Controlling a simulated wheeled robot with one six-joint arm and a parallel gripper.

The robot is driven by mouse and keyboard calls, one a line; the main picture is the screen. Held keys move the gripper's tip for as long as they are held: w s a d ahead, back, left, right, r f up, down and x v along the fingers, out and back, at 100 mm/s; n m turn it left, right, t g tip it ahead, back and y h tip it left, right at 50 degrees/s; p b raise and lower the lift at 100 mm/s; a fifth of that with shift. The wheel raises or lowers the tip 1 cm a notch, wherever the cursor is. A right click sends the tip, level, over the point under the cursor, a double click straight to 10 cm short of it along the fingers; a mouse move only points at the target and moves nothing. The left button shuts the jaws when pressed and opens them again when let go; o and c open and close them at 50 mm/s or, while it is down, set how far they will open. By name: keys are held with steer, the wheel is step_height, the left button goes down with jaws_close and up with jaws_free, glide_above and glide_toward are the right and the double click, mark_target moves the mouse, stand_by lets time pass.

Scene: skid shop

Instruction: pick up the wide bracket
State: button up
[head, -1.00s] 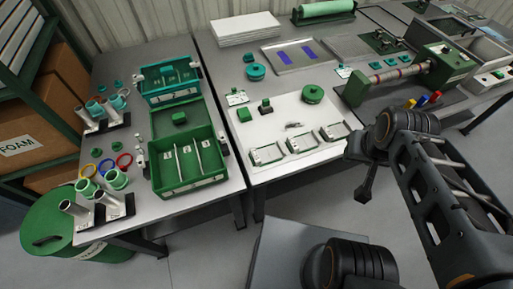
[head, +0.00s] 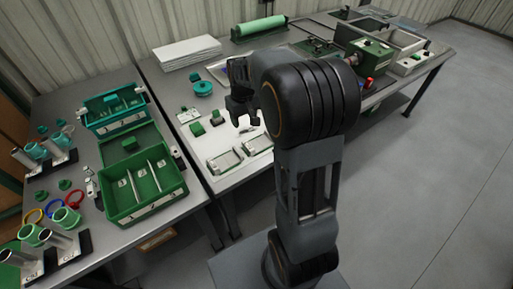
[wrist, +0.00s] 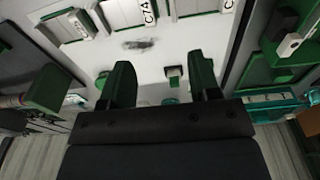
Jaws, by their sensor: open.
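My gripper (head: 242,108) hangs over the white mat on the right-hand bench in the head view. In the wrist view its two dark fingers (wrist: 163,80) stand apart with nothing between them. A small dark-grey metal piece (wrist: 140,43) lies on the white mat beyond the fingertips in the wrist view, near the labelled trays. It may be the wide bracket, but its shape is too blurred to be sure.
Shallow labelled trays (head: 223,162) line the mat's front edge. Green blocks (head: 197,129) and a round green part (head: 203,88) stand nearby. A green divided box (head: 109,212) and a teal box (head: 89,119) are on the left bench. White sheets (head: 186,51) lie behind.

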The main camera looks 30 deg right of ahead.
steer(key=g, duration=0.1)
glide_above(248, 145)
step_height(248, 145, down, 7)
step_height(248, 145, down, 7)
steer(key=shift+d+r+b, duration=0.1)
steer(key=shift+d+b, duration=0.05)
steer(key=shift+b, duration=0.35)
steer(key=shift+f, duration=3.4)
steer(key=shift+r, duration=0.1)
jaws_close()
